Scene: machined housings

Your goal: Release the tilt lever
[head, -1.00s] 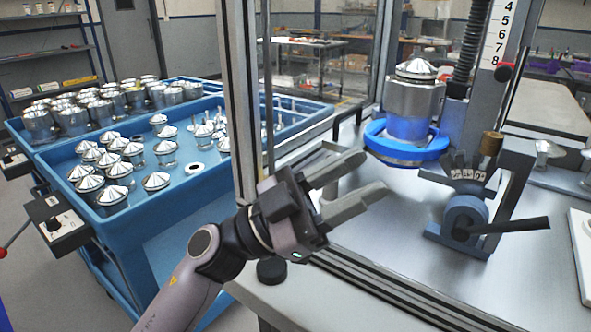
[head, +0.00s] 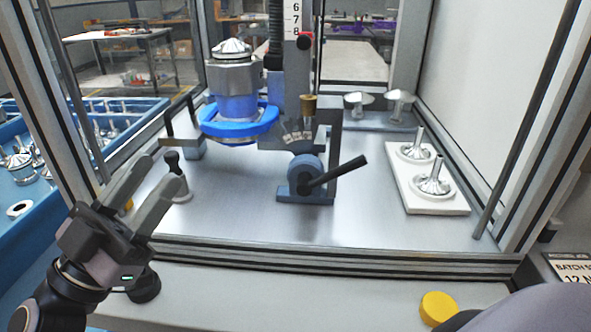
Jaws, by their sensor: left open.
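A black lever bar (head: 337,174) sticks out up and to the right from a round blue-grey hub (head: 304,176) on a small base inside the enclosure. A fan-shaped plate with number tags (head: 298,138) stands just above the hub. A machined housing (head: 236,88) sits above a blue ring (head: 240,124), behind and left of the lever. My left gripper (head: 163,169) is open and empty at the enclosure's front left, well left of the lever and not touching it. My right gripper is not in view.
A small black-knobbed post (head: 175,176) stands close to my left fingertips. A white plate (head: 450,199) with two metal parts lies at the right. Enclosure posts (head: 75,100) and the front rail (head: 330,254) frame the opening. The metal floor (head: 240,205) is clear before the lever.

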